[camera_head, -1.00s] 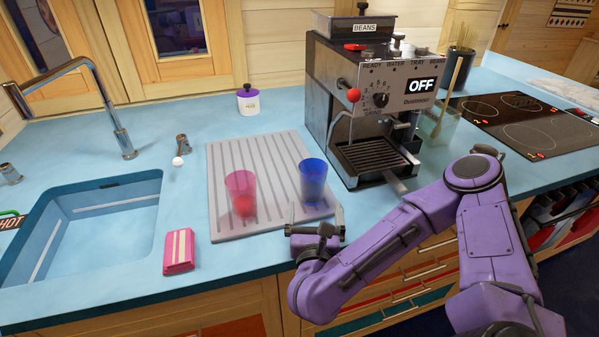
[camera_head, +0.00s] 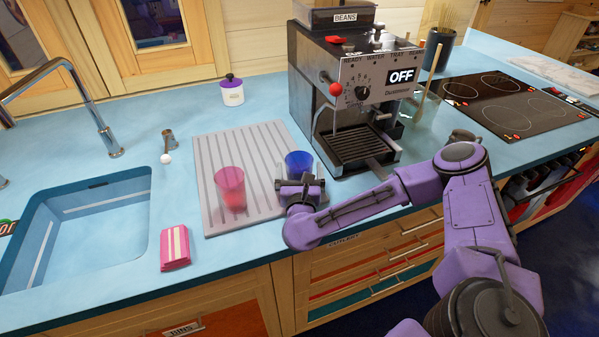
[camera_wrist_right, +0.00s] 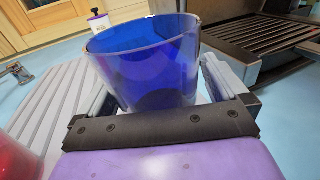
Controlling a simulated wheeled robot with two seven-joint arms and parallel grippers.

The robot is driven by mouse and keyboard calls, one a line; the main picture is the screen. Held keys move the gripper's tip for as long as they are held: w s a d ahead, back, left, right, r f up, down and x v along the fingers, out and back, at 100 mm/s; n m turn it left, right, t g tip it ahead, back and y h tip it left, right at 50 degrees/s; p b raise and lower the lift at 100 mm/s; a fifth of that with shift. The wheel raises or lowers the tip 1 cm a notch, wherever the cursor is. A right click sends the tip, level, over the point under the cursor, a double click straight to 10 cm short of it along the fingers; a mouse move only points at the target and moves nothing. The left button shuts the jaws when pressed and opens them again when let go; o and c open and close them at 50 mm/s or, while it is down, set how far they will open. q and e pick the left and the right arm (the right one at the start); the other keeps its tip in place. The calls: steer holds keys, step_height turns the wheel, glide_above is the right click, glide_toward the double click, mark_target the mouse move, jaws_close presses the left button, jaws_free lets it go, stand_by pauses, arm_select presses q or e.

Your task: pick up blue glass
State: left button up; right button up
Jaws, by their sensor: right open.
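The blue glass (camera_head: 298,162) stands upright at the right side of the grey ridged draining board (camera_head: 205,165). In the head view its lower part is hidden behind my right gripper (camera_head: 299,184). In the right wrist view the blue glass (camera_wrist_right: 150,62) is between the two open fingers of the right gripper (camera_wrist_right: 160,95), one on each side. I cannot tell whether either finger touches it. A pink glass (camera_head: 230,190) stands on the board to the left of the gripper. My left gripper is not in view.
A coffee machine (camera_head: 345,90) stands close behind and right of the blue glass. The sink (camera_head: 80,230) is at the left, with a pink sponge (camera_head: 175,248) near the counter's front edge. A lidded white jar (camera_head: 231,92) stands at the back.

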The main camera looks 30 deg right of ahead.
steer(key=c, duration=1.2)
